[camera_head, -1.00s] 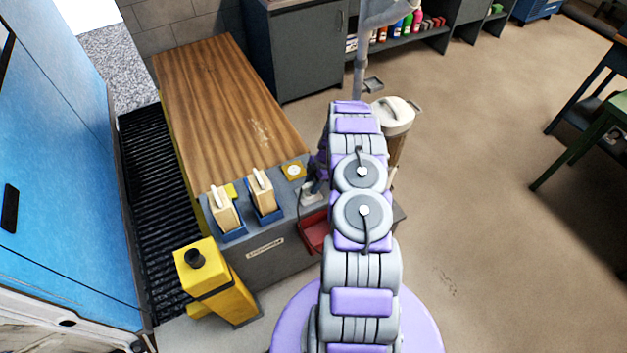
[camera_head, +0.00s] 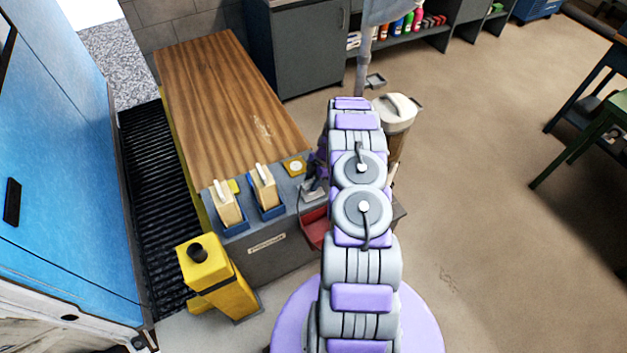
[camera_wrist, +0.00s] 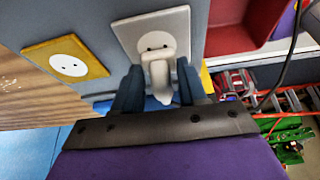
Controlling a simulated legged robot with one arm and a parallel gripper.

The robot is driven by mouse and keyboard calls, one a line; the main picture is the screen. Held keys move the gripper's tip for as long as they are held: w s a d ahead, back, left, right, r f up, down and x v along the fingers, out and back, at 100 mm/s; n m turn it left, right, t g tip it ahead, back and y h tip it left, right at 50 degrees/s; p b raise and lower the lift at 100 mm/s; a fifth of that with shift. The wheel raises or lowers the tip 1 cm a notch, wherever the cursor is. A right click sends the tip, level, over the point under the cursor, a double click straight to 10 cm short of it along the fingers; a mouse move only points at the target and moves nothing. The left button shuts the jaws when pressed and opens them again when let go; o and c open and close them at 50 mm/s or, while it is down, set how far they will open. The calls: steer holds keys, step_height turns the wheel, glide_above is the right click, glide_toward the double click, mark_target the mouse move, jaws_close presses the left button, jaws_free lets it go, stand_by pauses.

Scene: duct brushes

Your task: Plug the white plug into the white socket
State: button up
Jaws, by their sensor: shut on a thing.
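My gripper (camera_wrist: 158,90) is shut on the white plug (camera_wrist: 158,75) in the wrist view, with a dark finger on each side of it. The white socket (camera_wrist: 175,24) is a square plate on the grey panel just beyond the plug. The plug covers the lower middle of the plate, and dark socket holes show just above the plug. I cannot tell how wide the gap between plug and socket is. In the head view my arm hides most of this area; the plug and the gripper's tips cannot be made out clearly there.
A yellow-framed socket (camera_wrist: 68,58) is left of the white one; it also shows in the head view (camera_head: 295,166). A red bin (camera_head: 314,228) hangs beside the panel. Two brushes (camera_head: 227,206) in blue holders and a yellow container (camera_head: 215,275) stand left. Open floor lies right.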

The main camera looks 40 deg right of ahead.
steer(key=shift+d+f+b, duration=0.1)
steer(key=shift+d+b, duration=0.2)
steer(key=shift+d, duration=0.1)
stand_by(1.6)
steer(key=shift+f, duration=0.55)
steer(key=o, duration=1.1)
steer(key=shift+c, duration=0.2)
steer(key=shift+r, duration=0.15)
steer(key=p+v, duration=0.1)
steer(key=v, duration=1.6)
steer(key=shift+d+p, duration=0.25)
steer(key=shift+p, duration=0.15)
